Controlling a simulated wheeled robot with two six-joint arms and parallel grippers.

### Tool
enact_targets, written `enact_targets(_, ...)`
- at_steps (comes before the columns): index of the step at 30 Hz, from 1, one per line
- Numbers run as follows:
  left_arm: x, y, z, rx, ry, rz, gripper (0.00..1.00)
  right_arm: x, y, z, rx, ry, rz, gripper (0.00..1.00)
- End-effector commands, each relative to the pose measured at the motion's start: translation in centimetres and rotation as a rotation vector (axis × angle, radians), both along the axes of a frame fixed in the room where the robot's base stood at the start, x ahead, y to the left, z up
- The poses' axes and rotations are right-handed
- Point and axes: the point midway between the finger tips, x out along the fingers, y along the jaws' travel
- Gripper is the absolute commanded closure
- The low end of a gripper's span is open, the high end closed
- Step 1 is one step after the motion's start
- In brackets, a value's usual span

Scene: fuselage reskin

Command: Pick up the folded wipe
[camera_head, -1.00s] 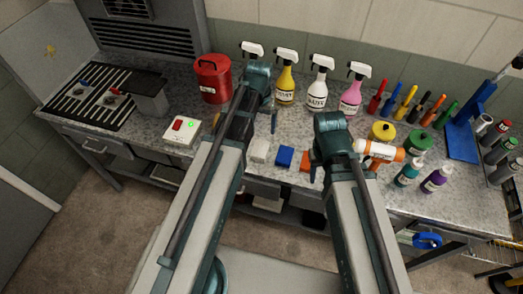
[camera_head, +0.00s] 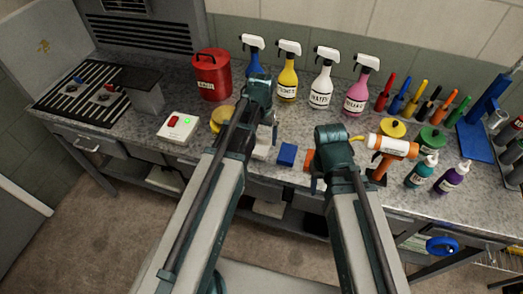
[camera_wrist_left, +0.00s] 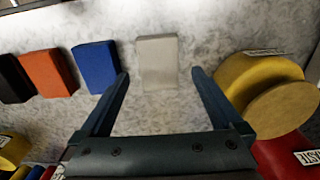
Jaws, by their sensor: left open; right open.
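The folded wipe is a pale grey-white pad (camera_wrist_left: 157,62) lying flat on the speckled worktop in the left wrist view. In the head view the wipe (camera_head: 262,153) is partly hidden by my left arm. My left gripper (camera_wrist_left: 158,76) is open and empty, with its two fingers pointing toward the wipe and the wipe lying between their lines, just ahead. I cannot tell how high the fingers are above it. My right gripper (camera_head: 316,182) is open, beside an orange block, with its fingers mostly hidden by its own arm.
A blue block (camera_head: 287,155) and an orange block (camera_head: 309,160) lie right of the wipe. A yellow round tin (camera_wrist_left: 258,80) and red can (camera_head: 211,75) are close to my left gripper. Spray bottles (camera_head: 322,78) stand behind.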

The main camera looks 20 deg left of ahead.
Motion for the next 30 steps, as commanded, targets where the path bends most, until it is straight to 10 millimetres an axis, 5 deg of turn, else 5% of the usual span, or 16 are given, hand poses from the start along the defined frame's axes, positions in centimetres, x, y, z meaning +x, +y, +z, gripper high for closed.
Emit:
enact_targets(9,0.0,-0.1,-4.2,-0.001,0.000,0.000,0.00,0.0,0.0,-4.2,0.000,0.000,-0.001,0.50)
enact_targets(18,0.0,-0.1,-4.1,-0.001,0.000,0.000,0.02,0.0,0.0,-4.1,0.000,0.000,0.000,0.50)
enact_targets(30,0.0,-0.1,-4.1,-0.001,0.000,0.000,0.74,0.0,0.0,-4.1,0.000,0.000,0.000,0.50)
